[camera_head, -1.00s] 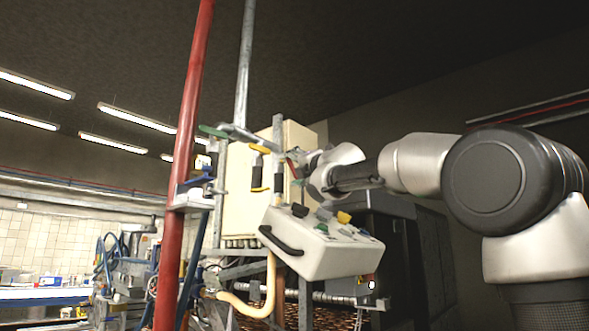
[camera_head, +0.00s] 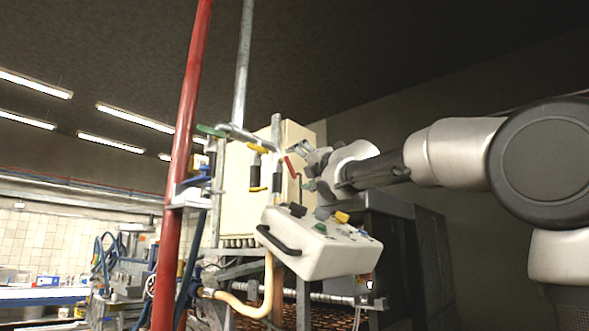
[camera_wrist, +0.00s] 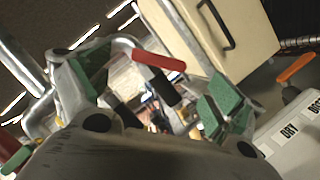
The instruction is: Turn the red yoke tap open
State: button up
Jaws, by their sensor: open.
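The red yoke tap's handle (camera_head: 289,167) stands in front of the cream cabinet, just left of my gripper (camera_head: 303,167). In the wrist view the red handle (camera_wrist: 158,60) lies across the gap between the two green finger pads of my gripper (camera_wrist: 158,90), nearer the top of the picture. A dark stem runs down from it. My gripper is open and empty. The handle seems to be just beyond the fingertips; I cannot tell the exact distance. The lower part of the tap is partly hidden.
A white control box (camera_head: 320,258) with coloured knobs juts out below my gripper. The cream cabinet (camera_head: 235,185) is behind.

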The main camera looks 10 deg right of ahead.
jog(key=v, duration=0.6)
jog(key=shift+s, duration=0.3)
jog(key=shift+d+f, duration=0.1)
